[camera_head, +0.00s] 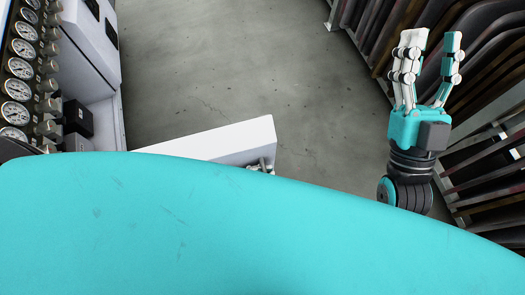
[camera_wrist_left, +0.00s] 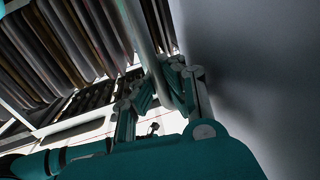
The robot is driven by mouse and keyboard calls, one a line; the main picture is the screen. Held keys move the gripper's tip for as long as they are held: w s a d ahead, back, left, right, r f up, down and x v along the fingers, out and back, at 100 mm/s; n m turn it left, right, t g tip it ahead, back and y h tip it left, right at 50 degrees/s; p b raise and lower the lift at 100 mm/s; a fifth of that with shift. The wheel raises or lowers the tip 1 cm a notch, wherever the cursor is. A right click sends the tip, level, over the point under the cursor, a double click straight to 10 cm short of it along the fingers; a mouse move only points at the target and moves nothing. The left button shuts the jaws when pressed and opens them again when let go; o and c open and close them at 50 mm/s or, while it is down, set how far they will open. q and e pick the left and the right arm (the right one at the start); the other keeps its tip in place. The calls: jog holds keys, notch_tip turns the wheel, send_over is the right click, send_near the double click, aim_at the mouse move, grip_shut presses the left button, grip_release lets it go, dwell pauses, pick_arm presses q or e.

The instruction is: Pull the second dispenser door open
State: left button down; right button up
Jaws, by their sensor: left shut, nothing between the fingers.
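A white door-like panel (camera_head: 215,140) juts out from the left side, its lower part hidden by a large teal surface in front. Small metal parts (camera_head: 262,165) show at its right end; I cannot tell if they are handle or fingers. In the left wrist view a smooth grey panel (camera_wrist_left: 255,70) fills the right side, and a round metal bar (camera_wrist_left: 143,35) runs beside it. My left gripper (camera_wrist_left: 172,75) is shut at the bar's lower end, close to the panel. I cannot tell whether it touches the bar. My right gripper (camera_head: 432,45) is open and empty, pointing up.
A white machine (camera_head: 88,45) with a column of gauges (camera_head: 20,68) stands at the left. Racks of dark panels (camera_head: 485,60) stand at the right, close to my right gripper. The grey concrete floor (camera_head: 240,55) between them is clear.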

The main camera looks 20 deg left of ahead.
pick_arm(q)
jog(key=shift+s+d+m, duration=0.1)
jog(key=shift+s+m, duration=0.2)
jog(key=shift+s, duration=0.6)
jog(key=c, duration=2)
grip_release()
jog(key=o, duration=0.4)
jog(key=shift+c, duration=0.2)
jog(key=v, duration=1.2)
jog(key=shift+w, duration=0.1)
